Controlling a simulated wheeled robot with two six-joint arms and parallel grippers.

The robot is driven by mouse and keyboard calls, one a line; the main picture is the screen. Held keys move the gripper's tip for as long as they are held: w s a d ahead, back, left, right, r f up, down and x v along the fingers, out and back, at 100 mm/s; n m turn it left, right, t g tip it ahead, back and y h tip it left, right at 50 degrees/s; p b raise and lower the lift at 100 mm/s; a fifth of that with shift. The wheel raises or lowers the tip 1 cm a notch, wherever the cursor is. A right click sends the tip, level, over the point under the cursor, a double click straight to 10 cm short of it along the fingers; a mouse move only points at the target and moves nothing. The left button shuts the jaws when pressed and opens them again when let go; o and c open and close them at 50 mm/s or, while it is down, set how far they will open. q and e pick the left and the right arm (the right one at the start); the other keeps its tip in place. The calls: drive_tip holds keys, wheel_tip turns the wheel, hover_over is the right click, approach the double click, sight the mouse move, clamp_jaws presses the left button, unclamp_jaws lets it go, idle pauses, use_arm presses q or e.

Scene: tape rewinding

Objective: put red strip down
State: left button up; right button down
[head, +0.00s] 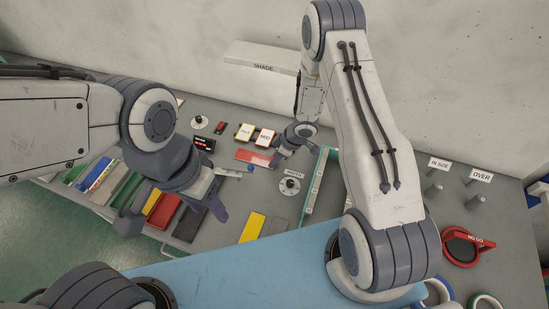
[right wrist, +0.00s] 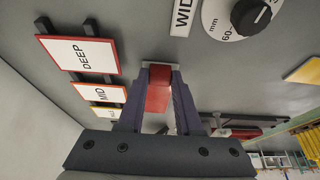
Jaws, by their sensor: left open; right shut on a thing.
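The red strip (head: 255,157) shows in the head view at the back of the grey counter, below the small label cards. My right gripper (head: 281,154) is at the strip's right end. In the right wrist view the right gripper (right wrist: 160,74) is shut on the red strip (right wrist: 158,92), which shows between the two fingers. It is low over the counter; I cannot tell whether the strip touches the surface. My left gripper (head: 176,217) is open and empty, above the drawer of coloured strips.
The label cards, MID (head: 265,137) and DEEP (right wrist: 80,54) among them, stand behind the strip. A width dial (head: 289,186) is close by on the right. A yellow strip (head: 252,227) and a blue mat (head: 220,274) lie nearer. The open drawer (head: 152,232) holds several coloured strips.

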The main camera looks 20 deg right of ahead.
drive_tip(key=c, duration=0.6)
unclamp_jaws()
drive_tip(key=shift+f, duration=0.15)
drive_tip(key=p+v, duration=0.2)
drive_tip(key=v, duration=1)
drive_tip(key=a+r+m+t+h, duration=0.2)
drive_tip(key=a+r+h, duration=0.25)
drive_tip(key=r, duration=1.05)
drive_tip(key=s+a+r+g, duration=0.1)
drive_tip(key=s+a+r, duration=0.1)
drive_tip(key=s, duration=0.6)
drive_tip(key=s+a+r+m+g+y, duration=0.1)
drive_tip(key=s+a+r+g, duration=0.1)
drive_tip(key=s, duration=0.6)
drive_tip(key=s+a+r+g, duration=0.1)
drive_tip(key=s+a+r, duration=0.2)
drive_tip(key=s, duration=0.6)
drive_tip(key=shift+a+r+m+g+y, duration=0.15)
drive_tip(key=shift+a+m+y, duration=0.05)
drive_tip(key=shift+a, duration=0.3)
drive_tip(key=shift+a+r+m+g+y, duration=0.15)
drive_tip(key=shift+a+r+m, duration=0.05)
drive_tip(key=shift+a, duration=0.3)
